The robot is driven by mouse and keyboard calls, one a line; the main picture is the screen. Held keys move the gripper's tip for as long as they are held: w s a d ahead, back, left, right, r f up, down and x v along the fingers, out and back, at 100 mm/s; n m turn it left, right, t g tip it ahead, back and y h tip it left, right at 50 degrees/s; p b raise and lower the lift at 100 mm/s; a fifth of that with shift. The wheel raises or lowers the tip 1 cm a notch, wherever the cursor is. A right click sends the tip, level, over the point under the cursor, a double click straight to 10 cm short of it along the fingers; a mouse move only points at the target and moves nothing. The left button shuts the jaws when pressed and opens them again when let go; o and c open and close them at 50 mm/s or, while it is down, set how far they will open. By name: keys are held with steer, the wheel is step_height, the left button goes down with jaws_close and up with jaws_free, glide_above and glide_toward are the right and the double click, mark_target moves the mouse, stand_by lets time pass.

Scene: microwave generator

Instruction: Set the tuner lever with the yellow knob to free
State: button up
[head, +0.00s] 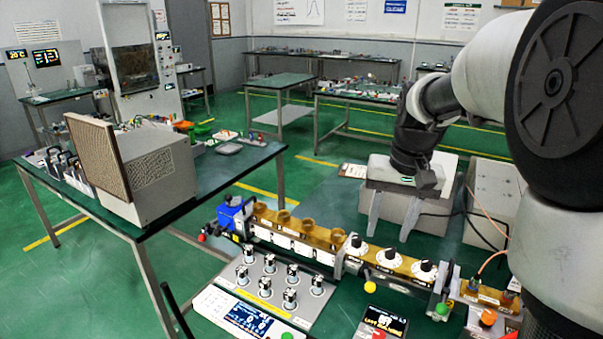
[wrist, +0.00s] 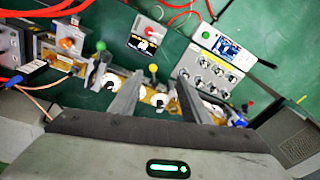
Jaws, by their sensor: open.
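The yellow knob (head: 369,287) sits on a short lever at the front side of a long brass-and-white waveguide bench (head: 318,255). In the wrist view the yellow knob (wrist: 153,68) shows between and just beyond the fingertips in the picture. My gripper (head: 391,236) points down, open and empty, above and behind the bench in the head view. Its two fingers also show in the wrist view (wrist: 159,80), spread apart, with the bench beneath them. No contact with the lever is visible. The lever's position marking is too small to read.
A green knob (head: 442,309) and an orange knob (head: 488,316) stand to the right along the bench. White dials (head: 390,259) sit on top. A control panel with several black knobs (head: 268,283) lies at front left. A red-button box (wrist: 143,40) and loose cables are close by.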

steer(key=m+y+b, duration=0.1)
steer(key=m+y, duration=0.1)
glide_toward(372, 283)
steer(key=shift+g, duration=0.4)
steer(key=x, duration=0.6)
steer(key=b+x, duration=0.1)
steer(key=x, duration=0.2)
steer(key=shift+w+f, duration=0.15)
steer(key=shift+w, duration=0.25)
jaws_close()
